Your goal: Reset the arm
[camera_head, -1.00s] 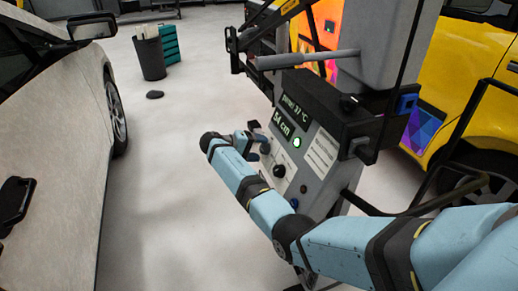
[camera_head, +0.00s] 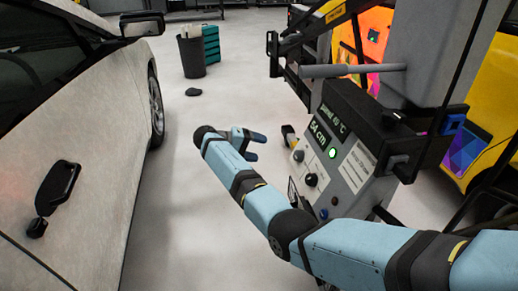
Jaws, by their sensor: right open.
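My right arm reaches in from the right, and its blue right gripper (camera_head: 255,147) is open and empty, with its fingers spread. It is held in the air to the left of the grey machine's control panel (camera_head: 322,170), with a visible gap between them. The panel carries a lit display (camera_head: 326,133) reading 54 cm and a temperature above it that is hard to read. Below are a green lit button (camera_head: 332,152) and dark knobs (camera_head: 311,180). A short dark and yellow part (camera_head: 289,136) sticks out at the panel's left edge. My left gripper is not in view.
A pale car (camera_head: 90,175) with a dark door handle (camera_head: 57,187) stands at the left. A yellow vehicle (camera_head: 495,80) is behind the machine on the right. A dark bin (camera_head: 191,57) and teal crates (camera_head: 211,44) stand farther back. The floor between car and machine is clear.

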